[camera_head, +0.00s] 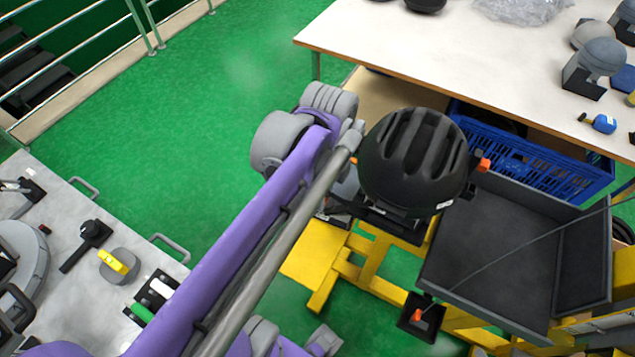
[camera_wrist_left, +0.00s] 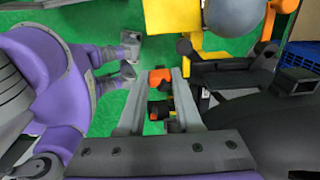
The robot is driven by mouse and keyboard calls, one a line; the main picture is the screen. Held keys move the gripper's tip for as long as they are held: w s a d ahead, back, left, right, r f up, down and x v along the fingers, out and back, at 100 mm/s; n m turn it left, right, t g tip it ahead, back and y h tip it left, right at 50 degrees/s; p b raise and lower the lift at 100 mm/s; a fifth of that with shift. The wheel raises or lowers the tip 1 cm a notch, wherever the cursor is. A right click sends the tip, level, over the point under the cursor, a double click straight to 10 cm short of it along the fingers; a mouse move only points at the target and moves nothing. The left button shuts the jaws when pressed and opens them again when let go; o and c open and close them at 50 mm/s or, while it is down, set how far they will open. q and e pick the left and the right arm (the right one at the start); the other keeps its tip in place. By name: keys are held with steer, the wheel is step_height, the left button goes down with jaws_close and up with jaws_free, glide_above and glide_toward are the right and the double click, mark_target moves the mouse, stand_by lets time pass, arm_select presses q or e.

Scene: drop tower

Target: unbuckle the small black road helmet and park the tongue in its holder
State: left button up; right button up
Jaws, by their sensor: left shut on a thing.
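The small black road helmet (camera_head: 412,155) sits on a black mount above a yellow stand. Its dark shell also fills the lower right of the left wrist view (camera_wrist_left: 265,125). My left gripper (camera_wrist_left: 162,84) is shut on an orange piece (camera_wrist_left: 160,76), which looks like part of the buckle; I cannot tell whether it is the tongue. A darker piece with orange (camera_wrist_left: 160,109) lies between the fingers, closer to the wrist. In the head view my left arm reaches to the helmet's left side, and its fingertips are hard to make out. My right gripper is not in view.
A black block with an orange piece (camera_head: 418,316) sits low on the yellow frame (camera_head: 312,262). A dark tray (camera_head: 490,240) lies right of the helmet. A blue crate (camera_head: 540,168) and white table (camera_head: 400,40) stand behind. A metal table (camera_head: 75,215) stands at left.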

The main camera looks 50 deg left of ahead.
arm_select(q)
steer(key=shift+w+d+f, duration=0.8)
steer(key=shift+w+d, duration=0.1)
steer(key=shift+d, duration=7.8)
steer(key=shift+w+d+r, duration=1.2)
steer(key=shift+w+d, duration=3.05)
steer(key=shift+d, duration=1)
steer(key=w+a+r+p, duration=0.1)
steer(key=w+r+p, duration=0.4)
steer(key=w+r, duration=0.3)
steer(key=shift+w+a+r+p, duration=0.15)
steer(key=shift+w+r+p, duration=0.25)
steer(key=shift+w, duration=0.55)
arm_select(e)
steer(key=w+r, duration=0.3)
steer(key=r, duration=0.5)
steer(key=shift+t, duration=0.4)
arm_select(q)
steer(key=shift+s, duration=0.1)
steer(key=w+a, duration=0.2)
steer(key=a, duration=0.4)
steer(key=shift+a+r+p, duration=0.15)
steer(key=shift+r+p, duration=0.15)
steer(key=shift+r, duration=0.1)
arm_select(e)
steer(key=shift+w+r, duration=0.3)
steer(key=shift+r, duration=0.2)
